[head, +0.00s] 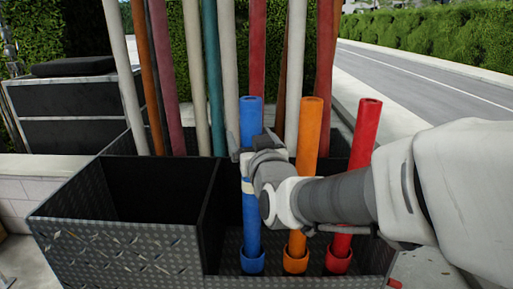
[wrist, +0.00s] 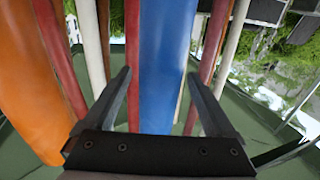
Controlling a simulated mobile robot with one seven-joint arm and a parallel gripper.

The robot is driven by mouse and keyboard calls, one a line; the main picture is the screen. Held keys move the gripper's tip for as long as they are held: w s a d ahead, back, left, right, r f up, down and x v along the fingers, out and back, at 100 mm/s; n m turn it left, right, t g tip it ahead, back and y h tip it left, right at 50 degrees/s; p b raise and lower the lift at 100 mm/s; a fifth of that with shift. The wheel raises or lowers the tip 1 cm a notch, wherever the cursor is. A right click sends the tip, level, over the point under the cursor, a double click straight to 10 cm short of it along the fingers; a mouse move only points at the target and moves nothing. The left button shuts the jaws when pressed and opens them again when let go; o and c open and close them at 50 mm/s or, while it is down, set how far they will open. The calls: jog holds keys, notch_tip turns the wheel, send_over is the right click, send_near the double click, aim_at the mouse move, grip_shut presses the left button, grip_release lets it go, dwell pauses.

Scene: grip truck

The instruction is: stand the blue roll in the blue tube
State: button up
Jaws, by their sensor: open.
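The blue roll (head: 251,213) stands upright at the front of the dark crate. Its lower end is inside the short blue tube (head: 252,264), whose rim surrounds it. My gripper (head: 244,150) is at the roll's upper part, and the arm crosses in front of it there. In the wrist view the blue roll (wrist: 166,55) shows between the two spread fingers of my gripper (wrist: 159,75). The fingers are open with a gap beside the roll. The tube's inside and the roll's bottom end are hidden.
An orange roll (head: 309,140) and a red roll (head: 365,135) stand just right of the blue one, in matching tubes. Several tall rolls rise close behind. The crate's left compartment (head: 150,215) looks empty. A black case (head: 70,110) is at the left.

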jog(key=b+v, duration=0.6)
jog(key=v, duration=0.9)
jog(key=s+d+f+m+g+h+p, duration=0.2)
jog(key=s+d+f+g+h+p, duration=0.2)
jog(key=s+d+f+g, duration=0.6)
jog(key=shift+s+d+f+m+g+p, duration=0.3)
jog(key=shift+s+d+f+g+p, duration=0.25)
jog(key=shift+g+p, duration=0.6)
jog(key=shift+w+r, duration=0.1)
jog(key=shift+r, duration=0.05)
jog(key=shift+d, duration=0.1)
